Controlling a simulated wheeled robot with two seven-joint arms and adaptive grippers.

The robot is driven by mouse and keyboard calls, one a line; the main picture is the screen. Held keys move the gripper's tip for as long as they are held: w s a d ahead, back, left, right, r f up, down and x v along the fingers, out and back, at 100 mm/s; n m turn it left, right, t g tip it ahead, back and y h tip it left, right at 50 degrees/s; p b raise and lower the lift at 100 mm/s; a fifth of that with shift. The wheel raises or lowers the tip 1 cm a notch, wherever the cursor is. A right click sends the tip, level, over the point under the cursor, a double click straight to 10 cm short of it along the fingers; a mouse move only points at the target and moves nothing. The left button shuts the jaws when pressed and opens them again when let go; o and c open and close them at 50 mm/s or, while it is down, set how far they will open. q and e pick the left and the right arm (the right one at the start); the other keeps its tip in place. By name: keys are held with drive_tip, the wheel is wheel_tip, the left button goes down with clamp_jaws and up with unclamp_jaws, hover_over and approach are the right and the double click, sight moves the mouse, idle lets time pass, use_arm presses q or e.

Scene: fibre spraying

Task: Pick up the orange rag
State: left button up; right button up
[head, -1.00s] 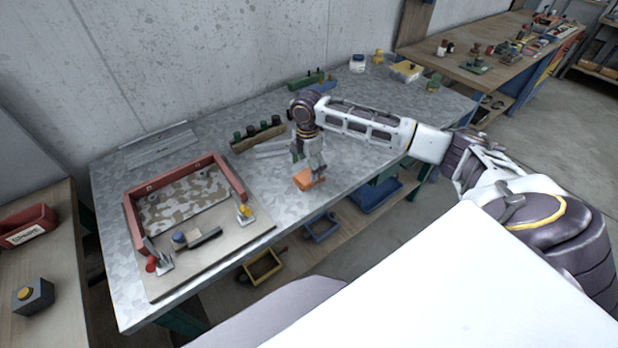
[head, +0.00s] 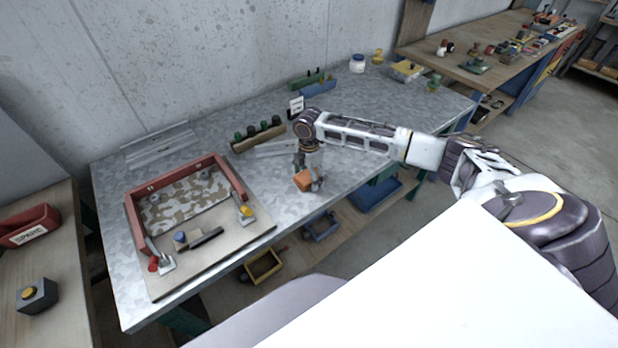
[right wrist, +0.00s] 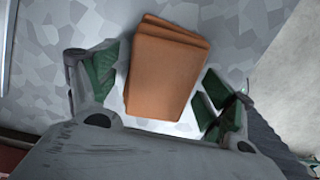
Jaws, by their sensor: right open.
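The orange rag (head: 303,180) lies folded on the grey metal table (head: 290,210) near its front edge. My right gripper (head: 309,183) is low over the rag, pointing down. In the right wrist view, the folded rag (right wrist: 165,68) sits between the two green-padded fingers of the open right gripper (right wrist: 160,98), with a gap on each side. In the head view the gripper hides part of the rag. My left gripper is not in view.
A red-walled frame (head: 187,190) with a camouflage-patterned panel and tools lies on the table at left. A rack of dark-topped items (head: 258,135) stands behind the gripper. A green block (head: 307,80) and a white jar (head: 357,63) stand at the back.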

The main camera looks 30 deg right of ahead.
sight(308, 174)
drive_tip(key=c, duration=1.1)
drive_tip(key=shift+r+b, duration=0.5)
drive_tip(key=shift+r, duration=4.55)
drive_tip(key=o, duration=0.4)
drive_tip(key=shift+c, duration=1.4)
drive_tip(key=shift+w+a, duration=0.1)
